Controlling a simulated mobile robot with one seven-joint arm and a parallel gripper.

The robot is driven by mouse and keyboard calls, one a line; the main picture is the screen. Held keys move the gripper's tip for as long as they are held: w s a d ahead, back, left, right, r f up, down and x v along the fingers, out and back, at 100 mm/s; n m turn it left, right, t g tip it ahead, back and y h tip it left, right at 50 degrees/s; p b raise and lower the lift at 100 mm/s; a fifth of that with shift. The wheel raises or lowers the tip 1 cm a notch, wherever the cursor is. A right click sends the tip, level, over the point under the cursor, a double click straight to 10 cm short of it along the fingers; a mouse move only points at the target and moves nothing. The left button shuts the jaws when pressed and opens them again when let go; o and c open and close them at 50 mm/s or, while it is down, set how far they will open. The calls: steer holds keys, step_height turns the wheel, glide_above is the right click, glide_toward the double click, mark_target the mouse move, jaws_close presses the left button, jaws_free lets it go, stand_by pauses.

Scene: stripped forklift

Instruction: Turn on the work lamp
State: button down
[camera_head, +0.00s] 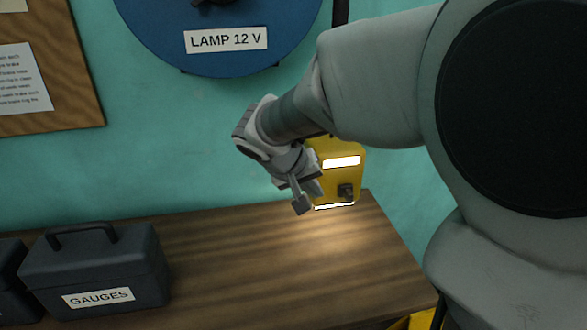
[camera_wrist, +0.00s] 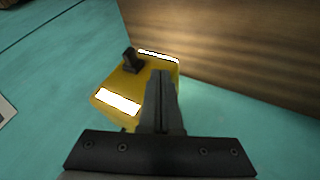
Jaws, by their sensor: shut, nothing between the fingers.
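The yellow work lamp (camera_head: 347,176) hangs above the right part of the bench, against the teal wall. Its white panels are bright, and a pool of light falls on the bench below it. A dark switch (camera_head: 345,191) sits on its front face. My gripper (camera_head: 301,204) is shut and empty, just left of the lamp, and hides part of its left side. In the wrist view the lamp (camera_wrist: 108,83) lies beyond my shut fingers (camera_wrist: 161,75), with its switch (camera_wrist: 131,60) to the left of the fingertips. The fingers look apart from the switch.
A wooden bench (camera_head: 230,260) runs along the wall. A dark case labelled GAUGES (camera_head: 98,268) stands on its left, with another dark case beside it. A blue reel labelled LAMP 12 V (camera_head: 225,20) is on the wall. The bench's middle is clear.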

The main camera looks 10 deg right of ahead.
steer(key=v, duration=0.6)
steer(key=shift+r, duration=0.15)
steer(key=shift+s, duration=0.1)
steer(key=s+d+f+n+t+y, duration=0.1)
steer(key=s+y, duration=0.4)
steer(key=s, duration=1.2)
steer(key=shift+s+d+f+y, duration=0.2)
steer(key=shift+s+d+y, duration=0.1)
steer(key=shift+d+y, duration=0.15)
